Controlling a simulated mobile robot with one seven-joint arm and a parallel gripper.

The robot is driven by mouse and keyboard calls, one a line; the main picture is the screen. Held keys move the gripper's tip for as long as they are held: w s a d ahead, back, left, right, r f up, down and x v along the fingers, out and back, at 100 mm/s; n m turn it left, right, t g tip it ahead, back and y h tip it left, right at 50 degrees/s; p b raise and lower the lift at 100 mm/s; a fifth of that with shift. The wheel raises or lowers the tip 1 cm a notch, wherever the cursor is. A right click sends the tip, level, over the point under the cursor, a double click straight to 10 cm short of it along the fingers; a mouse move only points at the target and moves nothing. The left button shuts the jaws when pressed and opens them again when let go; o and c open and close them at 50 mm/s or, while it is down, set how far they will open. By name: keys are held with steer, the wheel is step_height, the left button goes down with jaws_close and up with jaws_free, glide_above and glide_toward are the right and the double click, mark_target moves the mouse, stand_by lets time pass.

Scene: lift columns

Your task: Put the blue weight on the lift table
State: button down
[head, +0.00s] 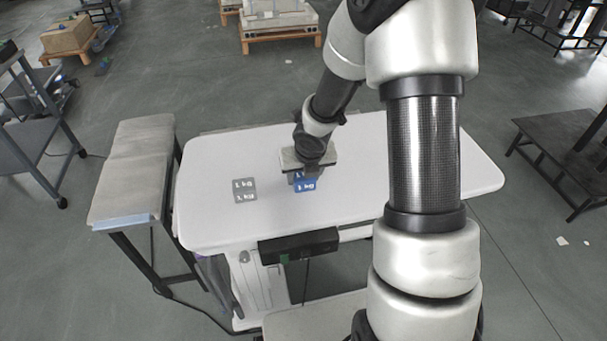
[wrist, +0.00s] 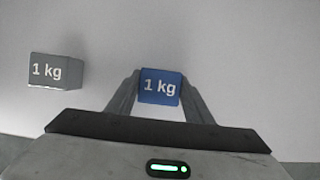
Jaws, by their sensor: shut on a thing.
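The blue weight (head: 305,186), a small block marked "1 kg", is on or just above the white lift table (head: 380,150); I cannot tell whether it touches the top. My gripper (head: 306,172) is over it from above, and hides part of it in the head view. In the wrist view the blue weight (wrist: 160,86) sits between the two fingers of my gripper (wrist: 160,92), which are shut on its sides. A grey weight (head: 244,190), also marked "1 kg", stands to its left; it also shows in the wrist view (wrist: 56,71).
A grey padded bench (head: 135,165) stands left of the lift table. A black control box (head: 298,246) is on the table's front edge. The table top left and right of the weights is clear. A dark stepped platform (head: 565,150) stands at the right.

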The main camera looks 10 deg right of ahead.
steer(key=c, duration=0.9)
jaws_free()
steer(key=shift+r, duration=0.35)
steer(key=p+v, duration=0.7)
steer(key=v, duration=0.4)
steer(key=shift+s+r, duration=0.15)
steer(key=shift+s, duration=0.15)
